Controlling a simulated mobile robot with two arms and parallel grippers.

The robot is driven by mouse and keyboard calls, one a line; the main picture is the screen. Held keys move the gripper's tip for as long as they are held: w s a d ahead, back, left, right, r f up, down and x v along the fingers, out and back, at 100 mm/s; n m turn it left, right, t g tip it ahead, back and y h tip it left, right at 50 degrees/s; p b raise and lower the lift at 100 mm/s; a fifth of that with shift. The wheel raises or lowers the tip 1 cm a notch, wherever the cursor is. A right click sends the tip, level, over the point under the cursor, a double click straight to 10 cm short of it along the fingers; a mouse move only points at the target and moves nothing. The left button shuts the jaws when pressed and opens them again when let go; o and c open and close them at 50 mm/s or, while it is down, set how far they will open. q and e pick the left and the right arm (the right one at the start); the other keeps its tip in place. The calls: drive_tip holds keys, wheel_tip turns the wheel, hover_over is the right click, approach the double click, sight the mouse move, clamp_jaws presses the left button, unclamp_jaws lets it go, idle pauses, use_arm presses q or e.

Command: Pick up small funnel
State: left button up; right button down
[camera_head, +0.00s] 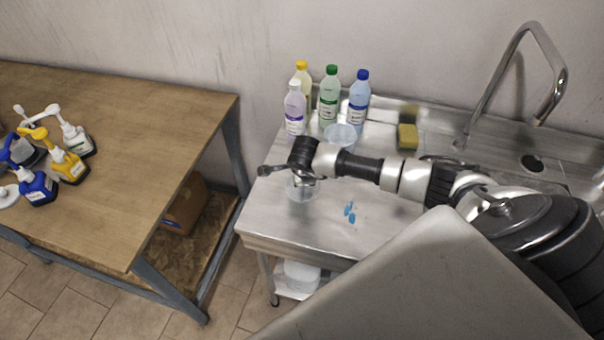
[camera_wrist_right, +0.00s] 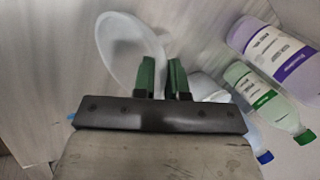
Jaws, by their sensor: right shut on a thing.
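The small funnel (camera_head: 301,192) is pale and see-through, and shows just under my right gripper (camera_head: 305,179) over the left part of the steel counter. In the right wrist view the funnel (camera_wrist_right: 122,42) shows its wide round mouth beside the green fingertips. My right gripper (camera_wrist_right: 164,75) is shut on it; the exact grip point is partly hidden by the fingers. I cannot tell whether the funnel touches the counter. My left gripper is not in view.
Several capped bottles (camera_head: 329,97) stand at the counter's back, with another clear vessel (camera_head: 341,134) before them. A yellow sponge (camera_head: 407,137) lies near the faucet (camera_head: 545,70). Blue bits (camera_head: 350,212) lie on the counter. A wooden table (camera_head: 130,130) with pump bottles stands left.

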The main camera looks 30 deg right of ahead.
drive_tip(key=shift+w+d+r+b, duration=0.1)
drive_tip(key=shift+r+b, duration=0.25)
drive_tip(key=shift+r, duration=0.1)
wheel_tip(320, 180, up, 3)
drive_tip(key=shift+f+b, duration=0.1)
drive_tip(key=shift+b, duration=0.75)
drive_tip(key=s+d+r+b, duration=0.4)
drive_tip(key=s+d+r, duration=0.2)
drive_tip(key=s, duration=0.4)
drive_tip(key=shift+r+b, duration=0.35)
drive_tip(key=shift+r, duration=0.25)
